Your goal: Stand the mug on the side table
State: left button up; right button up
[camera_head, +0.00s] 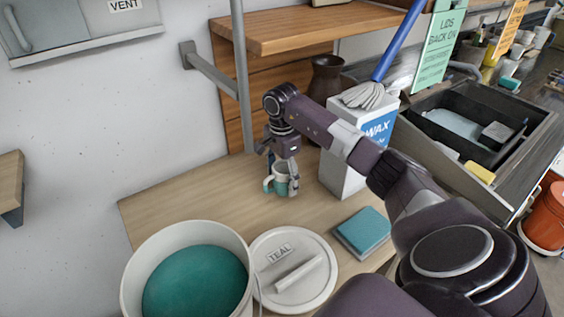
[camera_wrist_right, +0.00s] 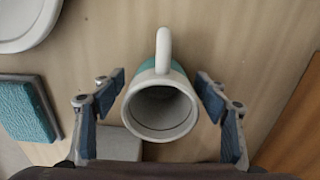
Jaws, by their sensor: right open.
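My right gripper (camera_head: 282,180) is at the mug from above. In the wrist view its open fingers (camera_wrist_right: 161,80) are on either side of the mug, with gaps visible between finger pads and wall. The fingers partly hide the mug in the head view. My left gripper is not in view.
A bucket of teal glaze (camera_head: 136,285), a lid marked TEAL (camera_head: 318,285) and a teal sponge-like block (camera_head: 364,231) are in front. A white WAX container (camera_head: 345,180) stands close right of the gripper. A grey post (camera_head: 241,80) and wooden shelf (camera_head: 300,27) are behind.

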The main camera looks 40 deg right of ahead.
notch_tip(320, 180, up, 6)
jog(key=shift+f+b, duration=0.15)
jog(key=shift+b, duration=0.55)
jog(key=shift+r, duration=0.7)
